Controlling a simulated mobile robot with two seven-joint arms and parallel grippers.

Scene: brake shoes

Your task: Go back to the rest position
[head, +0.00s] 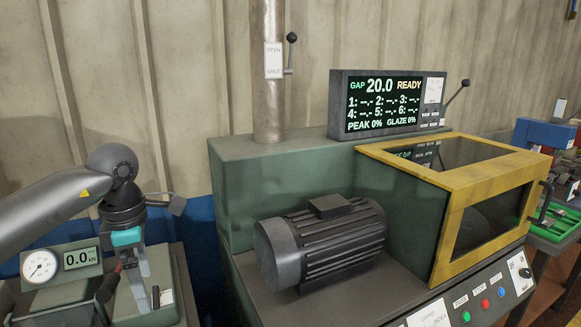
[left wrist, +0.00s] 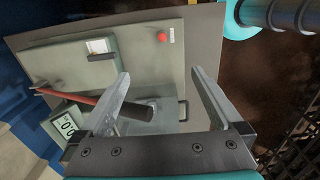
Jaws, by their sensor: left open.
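My left gripper (head: 143,300) is at the lower left of the head view, pointing down over a small grey-green press bench. In the left wrist view my left gripper (left wrist: 160,75) has its two fingers wide apart, with nothing between them. A lever with a red shaft and black grip (left wrist: 115,103) lies below the fingers and is partly hidden by the left one. I cannot tell whether they touch. My right gripper is in neither view.
A round dial gauge (head: 39,266) and a 0.0 kN display (head: 79,258) stand beside my left gripper. To the right is a green machine (head: 290,170) with a grey motor (head: 325,240), a yellow-framed guard (head: 450,160) and a READY screen (head: 385,103). A green tray (head: 557,222) sits far right.

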